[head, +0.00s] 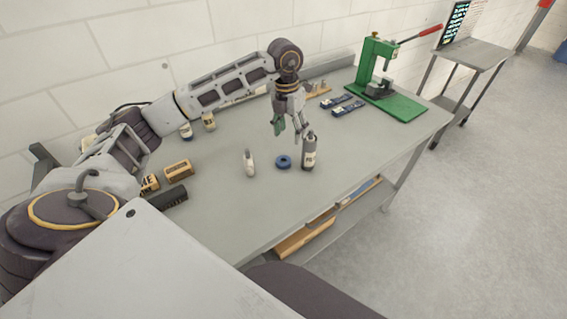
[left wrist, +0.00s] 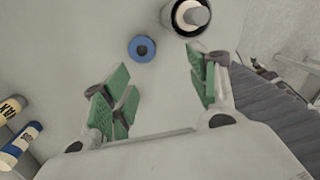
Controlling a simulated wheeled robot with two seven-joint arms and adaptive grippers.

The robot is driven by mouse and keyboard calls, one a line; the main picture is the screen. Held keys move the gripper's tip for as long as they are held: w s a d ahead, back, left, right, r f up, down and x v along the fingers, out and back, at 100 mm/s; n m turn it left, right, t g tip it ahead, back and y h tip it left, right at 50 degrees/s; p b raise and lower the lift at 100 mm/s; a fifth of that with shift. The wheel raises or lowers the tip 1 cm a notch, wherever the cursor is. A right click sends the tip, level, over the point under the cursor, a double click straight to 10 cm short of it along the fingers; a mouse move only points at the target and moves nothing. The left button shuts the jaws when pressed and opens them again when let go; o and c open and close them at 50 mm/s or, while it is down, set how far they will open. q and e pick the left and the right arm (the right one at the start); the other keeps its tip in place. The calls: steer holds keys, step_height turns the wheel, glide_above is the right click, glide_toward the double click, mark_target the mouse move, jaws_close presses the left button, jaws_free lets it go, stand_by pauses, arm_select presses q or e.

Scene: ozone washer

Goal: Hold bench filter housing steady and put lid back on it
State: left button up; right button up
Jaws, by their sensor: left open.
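My right gripper is not seen.
A white bottle (head: 249,163) stands left of the lid. Cardboard boxes (head: 179,170) and a dark block (head: 170,197) are farther left. A green press (head: 398,104) and blue tools (head: 348,108) are at the back right. The table's front middle is clear.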

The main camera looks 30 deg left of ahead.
mark_target(283, 166)
arm_select(q)
steer(key=shift+w+a+f+y+b, duration=0.15)
steer(key=shift+a+y+b, duration=0.1)
steer(key=shift+a, duration=0.5)
steer(key=shift+s+a+f+y+b, duration=0.15)
steer(key=shift+a+y+b, duration=0.1)
steer(key=shift+a, duration=0.45)
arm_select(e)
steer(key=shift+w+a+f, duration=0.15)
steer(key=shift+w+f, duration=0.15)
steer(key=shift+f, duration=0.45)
arm_select(q)
steer(key=shift+w+f, duration=0.1)
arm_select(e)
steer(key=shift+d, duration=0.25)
